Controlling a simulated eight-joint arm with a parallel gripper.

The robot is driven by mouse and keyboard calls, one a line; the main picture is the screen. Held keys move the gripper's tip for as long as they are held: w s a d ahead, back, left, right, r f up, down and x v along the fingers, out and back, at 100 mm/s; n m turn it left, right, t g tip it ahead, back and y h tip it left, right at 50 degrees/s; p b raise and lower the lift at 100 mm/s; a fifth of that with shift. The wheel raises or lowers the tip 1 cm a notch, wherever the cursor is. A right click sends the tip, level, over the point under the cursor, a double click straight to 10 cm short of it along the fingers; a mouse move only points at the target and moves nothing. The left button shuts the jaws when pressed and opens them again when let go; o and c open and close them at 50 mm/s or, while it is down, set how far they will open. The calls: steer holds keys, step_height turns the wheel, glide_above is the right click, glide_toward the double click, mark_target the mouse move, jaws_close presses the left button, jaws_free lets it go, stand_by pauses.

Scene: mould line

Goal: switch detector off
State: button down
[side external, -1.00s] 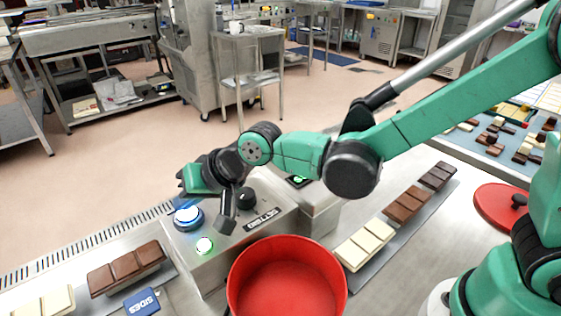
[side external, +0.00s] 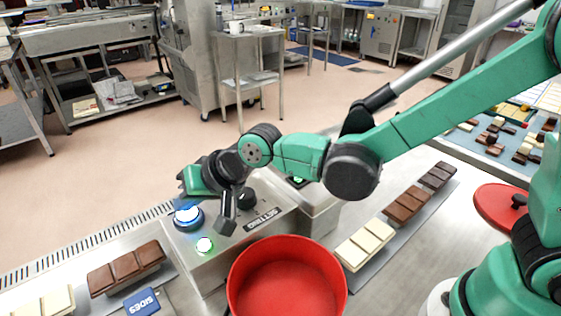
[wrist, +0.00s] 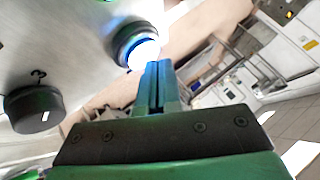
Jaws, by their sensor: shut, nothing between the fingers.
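A grey metal control box (side external: 215,268) with a "SETTING" label carries a round button lit blue-white (side external: 187,215), a green lamp (side external: 204,245) and a black knob (side external: 246,197). The lit button (wrist: 139,47) and the knob (wrist: 35,108) also show in the wrist view. My gripper (side external: 184,190) is shut and empty, just above the lit button in the side view. In the wrist view my closed fingertips (wrist: 158,68) overlap the button's lower edge. I cannot tell whether they touch it.
A red pot (side external: 287,280) stands right in front of the box. A tray with chocolate bars (side external: 405,203) lies to its right. More chocolate bars (side external: 126,268) and a blue "SIDES" block (side external: 142,302) are at left. A red lid (side external: 500,206) lies at far right.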

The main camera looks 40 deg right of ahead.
mark_target(191, 214)
steer(key=shift+f, duration=0.35)
steer(key=shift+r, duration=0.45)
steer(key=shift+r, duration=3)
